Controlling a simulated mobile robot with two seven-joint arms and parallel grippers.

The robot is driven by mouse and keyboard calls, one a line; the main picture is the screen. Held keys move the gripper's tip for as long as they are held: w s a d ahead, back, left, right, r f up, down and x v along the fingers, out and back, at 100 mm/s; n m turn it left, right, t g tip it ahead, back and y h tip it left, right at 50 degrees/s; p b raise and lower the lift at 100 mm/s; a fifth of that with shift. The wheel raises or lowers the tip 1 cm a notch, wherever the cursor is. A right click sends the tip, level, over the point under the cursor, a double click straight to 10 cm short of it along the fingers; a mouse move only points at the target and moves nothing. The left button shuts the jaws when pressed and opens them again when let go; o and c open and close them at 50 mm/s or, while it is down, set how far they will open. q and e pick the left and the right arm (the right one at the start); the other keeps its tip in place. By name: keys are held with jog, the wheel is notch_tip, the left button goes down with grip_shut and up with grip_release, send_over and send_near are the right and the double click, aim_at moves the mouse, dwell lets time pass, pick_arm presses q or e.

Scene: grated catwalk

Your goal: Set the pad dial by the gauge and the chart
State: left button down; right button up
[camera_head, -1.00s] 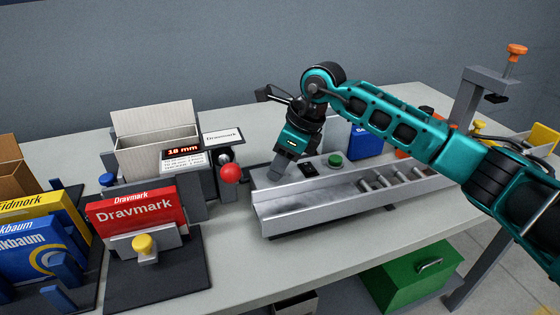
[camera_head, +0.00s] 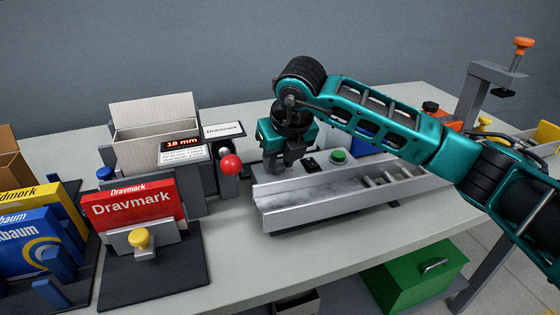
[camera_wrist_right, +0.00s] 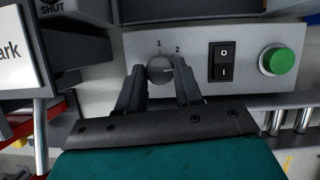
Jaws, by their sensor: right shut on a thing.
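The pad dial (camera_wrist_right: 160,68) is a round grey knob on the grey machine's panel (camera_wrist_right: 197,42), with marks 1 and 2 above it. My right gripper (camera_wrist_right: 159,82) is shut on the dial, a finger on each side. In the head view the right gripper (camera_head: 284,165) points down at the panel and hides the dial. The dial seems turned toward 2, but its pointer is unclear. The gauge (camera_head: 182,143) reads 18 mm in red. The chart (camera_head: 184,155) is a white card below it, its lines too small to read. My left gripper is out of view.
A black switch (camera_wrist_right: 223,62) and green button (camera_wrist_right: 279,61) sit right of the dial. A red-knobbed lever (camera_head: 231,165) stands left of the chute (camera_head: 310,205). A red Dravmark box (camera_head: 137,205) and blue box (camera_head: 30,240) stand front left.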

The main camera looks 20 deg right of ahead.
jog(key=shift+m+h, duration=0.3)
jog(key=shift+m, duration=0.4)
jog(key=o, duration=1)
jog(key=shift+o, duration=0.2)
jog(key=shift+r, duration=0.1)
jog(key=v, duration=1.2)
jog(key=shift+s+r, duration=0.15)
jog(key=shift+r, duration=0.25)
